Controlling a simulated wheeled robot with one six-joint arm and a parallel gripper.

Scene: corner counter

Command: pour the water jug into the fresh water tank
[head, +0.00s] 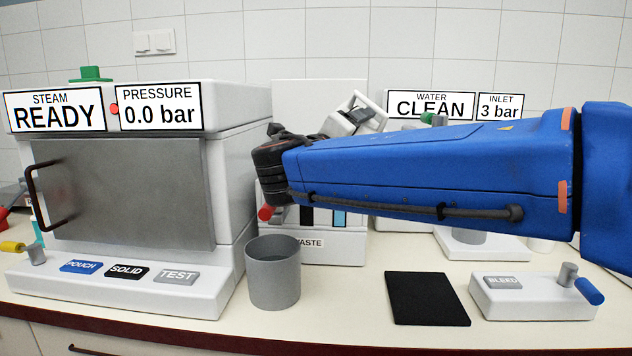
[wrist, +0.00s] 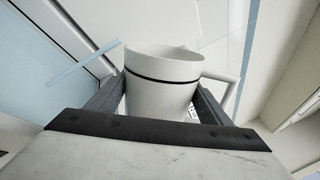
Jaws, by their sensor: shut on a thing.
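My gripper (wrist: 160,92) is shut on the white water jug (wrist: 160,101), with one dark finger on each side of it. The jug has a dark band below its rim and a handle at the right in the wrist view. In the head view the jug (head: 367,107) shows tilted above my blue arm, partly hidden; my gripper is mostly hidden there. A white unit (head: 345,248) with a WASTE label and dark and light-blue strips stands behind my arm. My arm covers part of it, and I cannot make out a fresh tank label or opening. No water stream is visible.
A steam unit (head: 230,180) with a closed metal door stands at the left. A grey cup (head: 273,285) stands in front of the WASTE unit. A black mat (head: 428,299) and a BLEED box (head: 520,302) lie at the front right. Counter between cup and mat is clear.

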